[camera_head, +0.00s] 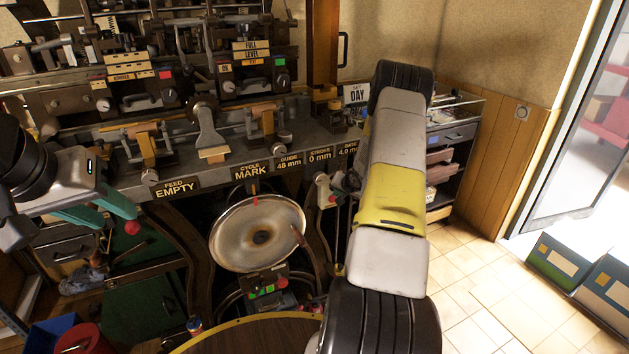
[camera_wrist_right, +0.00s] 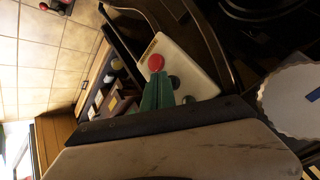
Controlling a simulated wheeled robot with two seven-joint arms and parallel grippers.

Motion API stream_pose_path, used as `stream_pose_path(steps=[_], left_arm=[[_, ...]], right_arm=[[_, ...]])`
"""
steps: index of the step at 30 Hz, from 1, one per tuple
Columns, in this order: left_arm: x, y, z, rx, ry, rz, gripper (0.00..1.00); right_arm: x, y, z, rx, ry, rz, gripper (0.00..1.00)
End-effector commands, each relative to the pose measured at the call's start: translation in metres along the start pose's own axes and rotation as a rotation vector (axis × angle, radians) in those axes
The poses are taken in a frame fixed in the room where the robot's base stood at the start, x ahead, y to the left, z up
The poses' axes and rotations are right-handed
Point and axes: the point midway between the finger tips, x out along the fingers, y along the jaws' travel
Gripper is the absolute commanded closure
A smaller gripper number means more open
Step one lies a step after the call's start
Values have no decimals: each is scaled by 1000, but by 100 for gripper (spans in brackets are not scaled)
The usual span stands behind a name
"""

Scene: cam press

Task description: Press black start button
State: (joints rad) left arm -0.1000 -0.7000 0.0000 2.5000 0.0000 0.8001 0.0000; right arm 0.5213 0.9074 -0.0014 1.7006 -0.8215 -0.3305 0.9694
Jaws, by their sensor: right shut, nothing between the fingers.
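A pale control box (camera_wrist_right: 180,55) in the right wrist view carries a red button (camera_wrist_right: 156,62) and dark round buttons (camera_wrist_right: 175,82) beside it. I cannot tell from the picture which is the start button. My right gripper (camera_wrist_right: 157,92) is shut and empty, its green fingertips just below the red button and beside the dark ones; contact cannot be told. In the head view a pale box with a red knob (camera_head: 325,190) shows left of my right arm, which hides the right fingers. My left gripper (camera_head: 105,208), with green fingers, is at the left; its opening is unclear.
The press bench (camera_head: 225,150) runs across the back, with labelled plates and levers. A large metal disc (camera_head: 258,232) sits below it. A small box with red and green buttons (camera_head: 265,285) stands in front. A round wooden top (camera_head: 250,338) is at the bottom.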

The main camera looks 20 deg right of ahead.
Motion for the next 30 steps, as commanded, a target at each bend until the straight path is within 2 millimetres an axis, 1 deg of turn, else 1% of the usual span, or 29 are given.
stream_pose_path(steps=[30], left_arm=[[0,0,0,0,0,0,64]], right_arm=[[7,-5,-6,0,1,-1,100]])
